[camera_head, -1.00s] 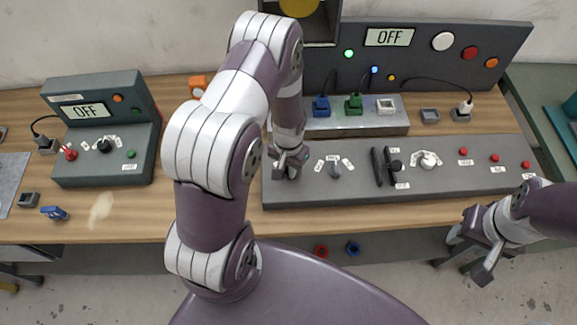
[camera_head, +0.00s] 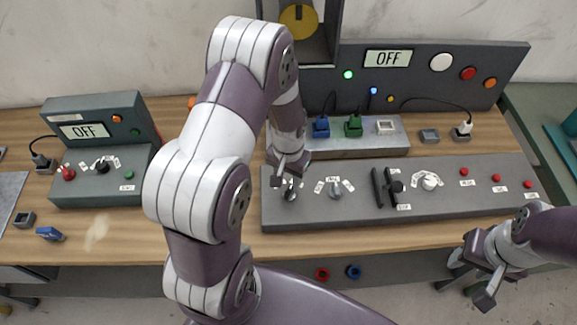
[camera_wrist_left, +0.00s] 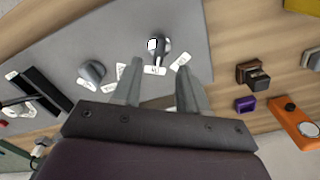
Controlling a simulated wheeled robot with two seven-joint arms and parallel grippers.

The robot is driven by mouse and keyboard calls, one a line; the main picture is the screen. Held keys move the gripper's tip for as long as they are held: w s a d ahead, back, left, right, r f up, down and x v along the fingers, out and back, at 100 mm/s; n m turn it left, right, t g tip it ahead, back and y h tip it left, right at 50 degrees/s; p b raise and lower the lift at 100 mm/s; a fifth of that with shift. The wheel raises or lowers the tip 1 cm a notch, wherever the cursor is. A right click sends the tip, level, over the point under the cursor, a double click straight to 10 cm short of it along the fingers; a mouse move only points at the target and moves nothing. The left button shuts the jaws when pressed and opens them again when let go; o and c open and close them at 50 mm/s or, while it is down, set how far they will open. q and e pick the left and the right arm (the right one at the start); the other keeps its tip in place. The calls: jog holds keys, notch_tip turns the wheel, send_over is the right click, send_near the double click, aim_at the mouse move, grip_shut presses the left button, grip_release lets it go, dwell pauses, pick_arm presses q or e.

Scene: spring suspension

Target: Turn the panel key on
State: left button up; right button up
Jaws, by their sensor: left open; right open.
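The panel key (camera_head: 290,190) is a small silver knob-like piece at the left end of the long grey console (camera_head: 330,215), with labels around it. In the left wrist view the key (camera_wrist_left: 160,47) shows between and just beyond my finger tips, with a label in front of it. My left gripper (camera_head: 288,172) is open, just behind and above the key. In the wrist view its two fingers (camera_wrist_left: 159,68) are spread, with nothing between them. I cannot tell whether they touch the key. My right gripper (camera_head: 474,276) is open and empty, off the table's front right edge.
A grey selector knob (camera_head: 335,190), black handle (camera_head: 384,188), white dial (camera_head: 429,182) and red buttons (camera_head: 464,171) line the console to the right. A smaller OFF box (camera_head: 100,185) stands left. In the wrist view an orange device (camera_wrist_left: 296,122) lies right of the console.

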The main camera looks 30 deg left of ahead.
aim_at(288, 191)
pick_arm(q)
notch_tip(288, 191, up, 7)
jog(key=shift+b, duration=0.4)
jog(key=shift+f, duration=0.1)
